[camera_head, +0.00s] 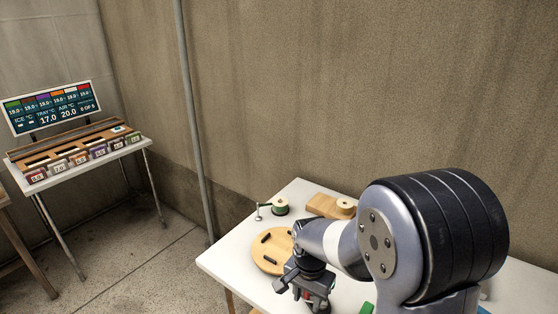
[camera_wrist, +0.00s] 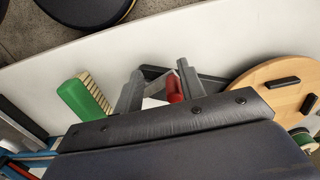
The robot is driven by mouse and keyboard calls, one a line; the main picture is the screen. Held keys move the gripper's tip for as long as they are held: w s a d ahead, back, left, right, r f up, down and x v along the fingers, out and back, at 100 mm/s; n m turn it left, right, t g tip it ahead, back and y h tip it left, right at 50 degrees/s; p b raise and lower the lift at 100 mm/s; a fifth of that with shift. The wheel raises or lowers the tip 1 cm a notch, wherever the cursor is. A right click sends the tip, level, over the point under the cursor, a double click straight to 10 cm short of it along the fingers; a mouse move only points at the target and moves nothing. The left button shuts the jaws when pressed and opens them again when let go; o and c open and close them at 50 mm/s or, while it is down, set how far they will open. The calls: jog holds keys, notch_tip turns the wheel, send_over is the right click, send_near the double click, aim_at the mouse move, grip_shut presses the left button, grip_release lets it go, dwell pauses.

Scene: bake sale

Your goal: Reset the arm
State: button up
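My arm reaches over the white table (camera_head: 240,263) from the right of the head view, and its dark upper link covers much of the table. My gripper (camera_head: 303,298) points down beside the round wooden board. In the wrist view my gripper (camera_wrist: 160,88) has its two grey fingers spread apart. A red-handled thing (camera_wrist: 174,88) with a grey metal part shows between and beyond the fingers. I see no grip on it, but its lower part is hidden by my wrist.
The round wooden board (camera_head: 268,256) has black bars. A green spool (camera_head: 280,208) and a wooden block with a spool (camera_head: 323,206) stand behind it. A green-handled brush (camera_wrist: 80,98) lies left of my fingers. A side table with a display (camera_head: 52,107) stands far left.

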jog(key=n, duration=0.1)
jog(key=s+n, duration=0.1)
jog(key=n, duration=0.2)
jog(key=shift+s+d+n, duration=0.35)
jog(key=shift+d+n, duration=0.05)
jog(key=n, duration=0.2)
jog(key=s+d+n, duration=0.1)
jog(key=n, duration=0.1)
jog(key=shift+d, duration=0.1)
jog(key=n, duration=0.1)
jog(key=d+n, duration=0.1)
jog(key=n, duration=0.3)
jog(key=shift+s+d+b, duration=0.35)
jog(key=shift+s+d, duration=0.05)
jog(key=shift+d+n, duration=0.4)
jog(key=shift+n, duration=0.7)
jog(key=shift+d+n, duration=0.35)
jog(key=shift+n, duration=0.75)
